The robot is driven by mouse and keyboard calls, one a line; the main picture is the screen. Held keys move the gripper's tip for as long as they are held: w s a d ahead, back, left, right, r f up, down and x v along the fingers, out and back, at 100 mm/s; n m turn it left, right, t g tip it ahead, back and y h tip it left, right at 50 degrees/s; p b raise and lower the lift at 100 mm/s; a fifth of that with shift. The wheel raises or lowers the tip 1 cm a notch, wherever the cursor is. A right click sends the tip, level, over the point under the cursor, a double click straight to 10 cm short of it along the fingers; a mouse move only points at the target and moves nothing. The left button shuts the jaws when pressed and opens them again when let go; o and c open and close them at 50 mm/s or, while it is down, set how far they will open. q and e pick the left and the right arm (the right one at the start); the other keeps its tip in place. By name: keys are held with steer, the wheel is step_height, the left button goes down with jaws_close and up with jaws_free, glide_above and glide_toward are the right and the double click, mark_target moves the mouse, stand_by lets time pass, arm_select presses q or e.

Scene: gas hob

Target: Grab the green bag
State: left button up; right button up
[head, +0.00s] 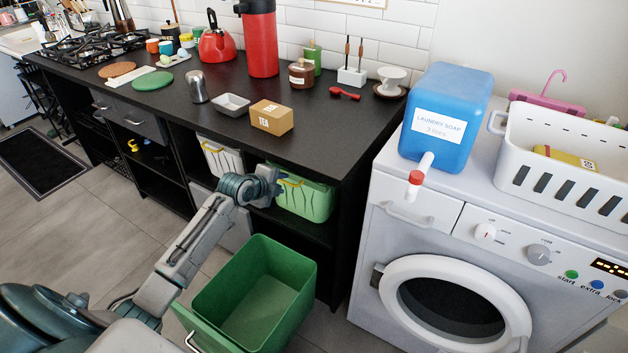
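The green bag (308,203) stands on the open shelf under the black counter, at the right end near the washing machine. It has pale vertical stripes and a yellow handle at its upper left. My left gripper (274,181) is at the bag's upper left, close to the handle. I cannot tell whether it touches the handle, and its fingers are too small and overlapped to show whether they are open. My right gripper is out of view.
A white bag (222,157) sits on the shelf left of the green one. The black counter (323,135) overhangs the shelf, and the washing machine (395,255) stands to the right.

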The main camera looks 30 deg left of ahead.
arm_select(q)
steer(key=shift+x, duration=1.2)
jaws_close()
steer(key=shift+r, duration=0.1)
